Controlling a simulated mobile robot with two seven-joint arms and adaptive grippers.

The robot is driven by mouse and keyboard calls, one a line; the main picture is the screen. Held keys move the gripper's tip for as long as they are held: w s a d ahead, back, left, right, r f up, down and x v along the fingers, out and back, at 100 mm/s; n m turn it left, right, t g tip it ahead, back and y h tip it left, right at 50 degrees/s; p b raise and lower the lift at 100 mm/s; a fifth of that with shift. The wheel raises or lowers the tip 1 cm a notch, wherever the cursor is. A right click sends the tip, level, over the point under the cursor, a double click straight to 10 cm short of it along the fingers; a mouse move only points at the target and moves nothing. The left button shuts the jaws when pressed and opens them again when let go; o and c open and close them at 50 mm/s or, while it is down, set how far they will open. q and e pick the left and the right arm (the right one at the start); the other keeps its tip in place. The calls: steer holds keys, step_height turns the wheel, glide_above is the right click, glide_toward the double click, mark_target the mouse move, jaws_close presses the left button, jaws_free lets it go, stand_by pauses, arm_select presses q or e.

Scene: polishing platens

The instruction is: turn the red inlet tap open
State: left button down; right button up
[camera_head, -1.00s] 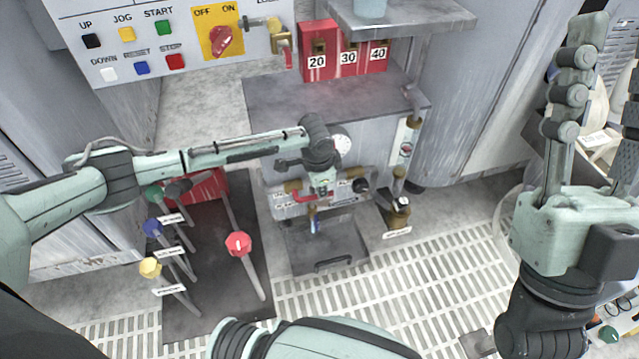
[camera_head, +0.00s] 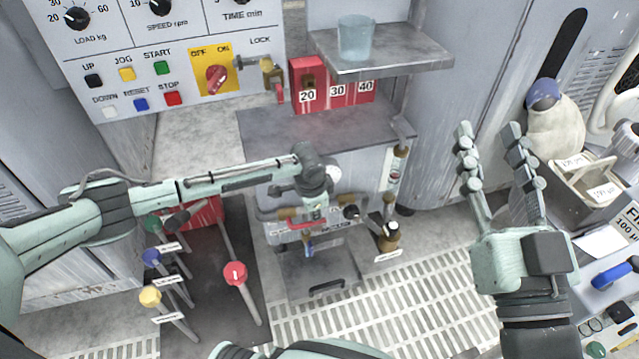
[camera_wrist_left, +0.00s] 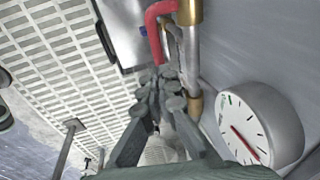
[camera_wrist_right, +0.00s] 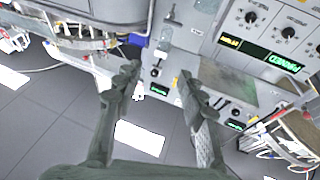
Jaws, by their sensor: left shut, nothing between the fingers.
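The red inlet tap (camera_head: 308,223) is a small red lever on the brass pipework below the gauge, partly hidden by my left gripper in the head view. In the left wrist view the red lever (camera_wrist_left: 154,32) bends from a brass fitting, just beyond the fingertips. My left gripper (camera_wrist_left: 165,78) is shut and empty, its tips close to the tap; I cannot tell whether they touch. In the head view my left gripper (camera_head: 317,198) points down at the pipework. My right gripper (camera_head: 490,132) is open and empty, raised at the right, far from the tap.
A white round gauge (camera_wrist_left: 258,128) sits close beside my left gripper. Red, yellow, blue and green knobbed levers stand at left; the red-knobbed one (camera_head: 235,273) is nearest the tap. A shelf (camera_head: 380,50) with a glass beaker (camera_head: 356,37) is above. Grated floor (camera_head: 400,295) lies in front.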

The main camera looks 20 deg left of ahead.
arm_select(q)
steer(key=d+p+v, duration=0.1)
steer(key=p+v, duration=0.2)
steer(key=v, duration=0.8)
steer(key=shift+w, duration=0.4)
arm_select(e)
steer(key=d+f+g+h, duration=0.2)
steer(key=d+f+g, duration=0.1)
steer(key=f, duration=0.5)
steer(key=s+d+f+g+h, duration=0.1)
steer(key=d+f+g+h, duration=0.2)
steer(key=f, duration=0.5)
steer(key=d+g, duration=0.1)
steer(key=g, duration=0.1)
steer(key=shift+d+m+g, duration=0.3)
steer(key=shift+g, duration=0.1)
